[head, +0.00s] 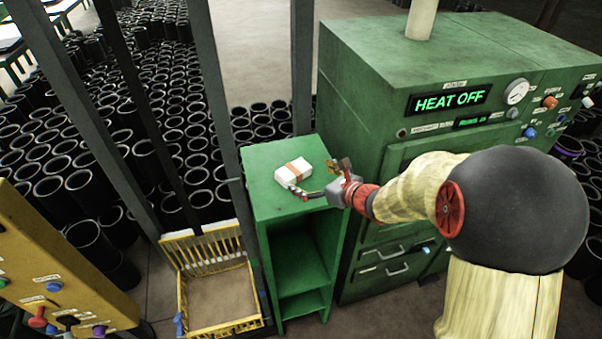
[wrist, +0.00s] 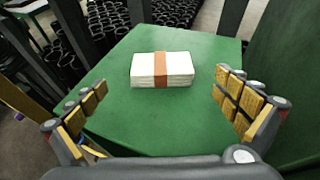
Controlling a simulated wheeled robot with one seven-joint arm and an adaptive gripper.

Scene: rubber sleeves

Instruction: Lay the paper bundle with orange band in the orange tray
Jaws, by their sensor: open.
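The white paper bundle with an orange band (head: 293,172) lies flat on top of a green cabinet. In the wrist view the bundle (wrist: 144,70) sits ahead of my gripper, between the lines of its two fingers and apart from both. My gripper (head: 322,180) is open and empty, just right of the bundle above the cabinet top; its yellow-padded fingers (wrist: 162,108) are spread wide in the wrist view. An orange-yellow tray (head: 241,263) with slatted sides and a brown floor stands low, left of the cabinet. Its floor looks empty.
The green cabinet top (head: 262,158) is otherwise clear. A large green machine reading HEAT OFF (head: 447,101) stands close on the right. Dark upright posts (head: 220,90) rise behind the tray. A yellow control panel (head: 50,262) is at left. Many black sleeves (head: 170,85) fill the floor behind.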

